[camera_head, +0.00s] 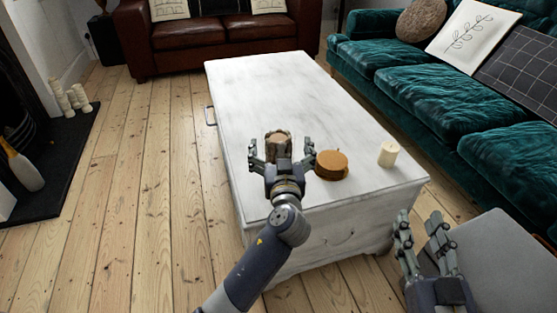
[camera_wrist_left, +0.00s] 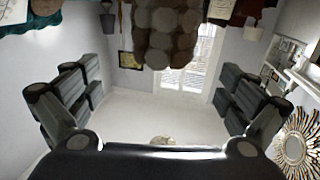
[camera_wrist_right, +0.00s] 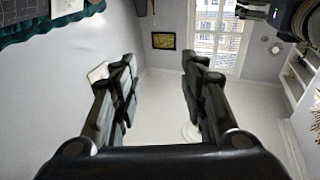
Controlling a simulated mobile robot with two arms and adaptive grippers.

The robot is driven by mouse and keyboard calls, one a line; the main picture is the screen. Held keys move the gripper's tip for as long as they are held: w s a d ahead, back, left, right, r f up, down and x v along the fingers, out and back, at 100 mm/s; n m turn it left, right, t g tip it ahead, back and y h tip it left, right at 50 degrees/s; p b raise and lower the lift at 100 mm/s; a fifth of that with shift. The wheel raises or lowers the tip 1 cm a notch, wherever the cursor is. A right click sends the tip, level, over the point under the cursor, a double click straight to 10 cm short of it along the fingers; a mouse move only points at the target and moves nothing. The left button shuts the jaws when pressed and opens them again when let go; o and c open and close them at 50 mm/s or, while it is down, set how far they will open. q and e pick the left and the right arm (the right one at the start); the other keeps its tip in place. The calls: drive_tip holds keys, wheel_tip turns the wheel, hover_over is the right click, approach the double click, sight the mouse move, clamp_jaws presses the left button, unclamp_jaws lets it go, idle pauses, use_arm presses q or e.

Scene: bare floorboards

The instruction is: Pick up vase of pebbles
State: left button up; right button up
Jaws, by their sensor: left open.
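The vase of pebbles (camera_head: 278,143) stands on the white coffee table (camera_head: 265,85), a short brownish vessel partly hidden behind my left gripper. My left gripper (camera_head: 281,151) is open, with one finger on each side of the vase and visible gaps between. In the left wrist view, brown rounded pebbles (camera_wrist_left: 168,30) show at the top middle, between and beyond the spread fingers. My right gripper (camera_head: 424,228) is open and empty, off the near right corner of the table. Its fingers stand apart with nothing between them in the right wrist view (camera_wrist_right: 160,72).
A round orange-brown object (camera_head: 331,165) sits just right of my left gripper. A cream candle (camera_head: 388,154) stands near the table's right edge. A teal sofa (camera_head: 420,85) lines the right side, and a brown leather sofa (camera_head: 210,45) the back. Floorboards (camera_head: 120,200) at left are clear.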

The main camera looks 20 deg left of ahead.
sight(279, 130)
use_arm(q)
drive_tip(key=b+x, duration=0.1)
drive_tip(key=x, duration=0.4)
drive_tip(key=shift+w+a+f, duration=0.15)
drive_tip(key=shift+w+a, duration=0.05)
drive_tip(key=shift+w, duration=0.05)
drive_tip(key=c, duration=2)
drive_tip(key=shift+r, duration=0.35)
drive_tip(key=shift+c, duration=0.9)
use_arm(e)
drive_tip(key=r, duration=0.1)
drive_tip(key=r+t, duration=0.2)
drive_tip(key=r, duration=0.1)
drive_tip(key=shift+s+a+r+y, duration=0.1)
drive_tip(key=shift+s+a+y, duration=0.1)
drive_tip(key=shift+s+y, duration=0.1)
